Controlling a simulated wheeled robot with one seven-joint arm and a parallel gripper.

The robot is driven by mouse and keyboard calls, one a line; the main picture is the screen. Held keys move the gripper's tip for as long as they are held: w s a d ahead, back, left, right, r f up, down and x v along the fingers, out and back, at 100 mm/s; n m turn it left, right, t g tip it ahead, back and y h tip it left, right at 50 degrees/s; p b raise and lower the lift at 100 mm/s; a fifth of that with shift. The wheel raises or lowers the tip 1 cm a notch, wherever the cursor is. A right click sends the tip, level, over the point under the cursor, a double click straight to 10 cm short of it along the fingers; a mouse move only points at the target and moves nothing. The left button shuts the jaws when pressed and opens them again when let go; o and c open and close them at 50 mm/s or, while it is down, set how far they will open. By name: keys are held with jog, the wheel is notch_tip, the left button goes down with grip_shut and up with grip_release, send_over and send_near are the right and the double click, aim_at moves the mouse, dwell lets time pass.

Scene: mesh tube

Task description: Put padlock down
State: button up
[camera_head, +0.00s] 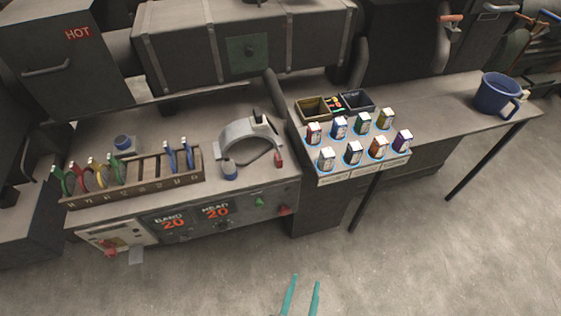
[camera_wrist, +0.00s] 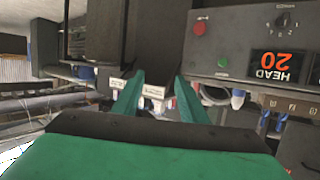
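No padlock can be made out for certain. My gripper (camera_head: 302,284) shows as two teal fingertips at the bottom edge of the head view, over the floor and apart from the benches. In the wrist view my gripper (camera_wrist: 158,82) has its fingers spread, with nothing held between them. Several small coloured items with pale tops (camera_head: 353,152) stand in two rows on a stepped stand at the right bench. Several coloured, looped items (camera_head: 97,172) stand in a slotted wooden rack (camera_head: 150,187) on the left bench; they are too small to identify.
A blue mug (camera_head: 495,95) stands on the right bench (camera_head: 437,108). Two open bins, one yellowish (camera_head: 313,108) and one dark (camera_head: 358,101), sit behind the stand. A grey arched part (camera_head: 247,132) lies on the left bench. The floor (camera_head: 440,250) in front is clear.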

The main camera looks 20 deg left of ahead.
jog(key=w+a+y, duration=0.2)
jog(key=w, duration=0.6)
jog(key=n+g+y, duration=0.3)
jog(key=n+y, duration=0.3)
jog(key=n, duration=0.1)
send_near(280, 161)
jog(key=x, duration=0.4)
jog(key=shift+w+a, duration=0.25)
jog(key=shift+a, duration=0.05)
jog(key=shift+x, duration=2.8)
jog(key=shift+d+f, duration=0.1)
jog(key=shift+f, duration=0.05)
grip_shut()
